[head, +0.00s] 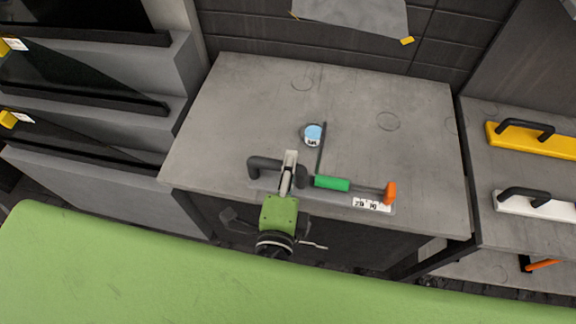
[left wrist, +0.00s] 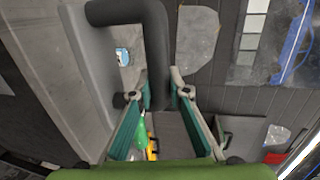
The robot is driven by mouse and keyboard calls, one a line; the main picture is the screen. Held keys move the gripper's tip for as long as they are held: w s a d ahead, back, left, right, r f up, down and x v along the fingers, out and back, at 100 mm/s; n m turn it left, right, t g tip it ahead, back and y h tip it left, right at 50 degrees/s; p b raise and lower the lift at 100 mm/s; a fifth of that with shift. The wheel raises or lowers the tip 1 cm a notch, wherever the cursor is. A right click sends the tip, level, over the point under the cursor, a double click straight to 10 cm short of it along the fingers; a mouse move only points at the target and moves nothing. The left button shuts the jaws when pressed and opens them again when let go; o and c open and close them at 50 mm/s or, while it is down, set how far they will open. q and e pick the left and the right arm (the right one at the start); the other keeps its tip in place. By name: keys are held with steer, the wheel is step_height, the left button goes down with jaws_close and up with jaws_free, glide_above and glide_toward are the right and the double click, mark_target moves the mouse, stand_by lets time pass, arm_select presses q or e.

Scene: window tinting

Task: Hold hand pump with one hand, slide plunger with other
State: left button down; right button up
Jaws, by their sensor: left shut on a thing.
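The hand pump lies along the front edge of the grey table, with a black bar handle (head: 265,164), a green barrel (head: 331,183) and an orange end knob (head: 389,193) at its right end. A thin rod joins barrel and knob. My left gripper (head: 288,172) is shut on the black handle, left of the green barrel. In the left wrist view the bent black handle (left wrist: 157,50) runs down between the fingers (left wrist: 160,88). The gripper hides part of the handle in the head view. My right gripper is not in view.
A small blue and white round item (head: 312,135) and a thin black stick (head: 321,148) lie behind the pump. The table's (head: 240,100) back part is clear. Dark panels stand in a rack (head: 80,85) at left; yellow (head: 530,139) and white (head: 537,204) handled tools lie on right shelves.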

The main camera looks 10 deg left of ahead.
arm_select(q)
steer(key=shift+w+a+f+b, duration=0.4)
steer(key=shift+w+f+b, duration=0.35)
steer(key=shift+w+f, duration=1.25)
steer(key=shift+w+a+f+b, duration=0.45)
steer(key=shift+w+f+b, duration=0.25)
steer(key=shift+w+f, duration=1.3)
steer(key=shift+w+a+f+b, duration=0.4)
steer(key=shift+w+f+b, duration=0.35)
steer(key=shift+w+f, duration=1.2)
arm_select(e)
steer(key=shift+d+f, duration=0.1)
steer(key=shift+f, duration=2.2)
arm_select(q)
steer(key=shift+w+r, duration=0.35)
steer(key=shift+w, duration=0.05)
steer(key=shift+f+b, duration=0.25)
steer(key=shift+b, duration=0.05)
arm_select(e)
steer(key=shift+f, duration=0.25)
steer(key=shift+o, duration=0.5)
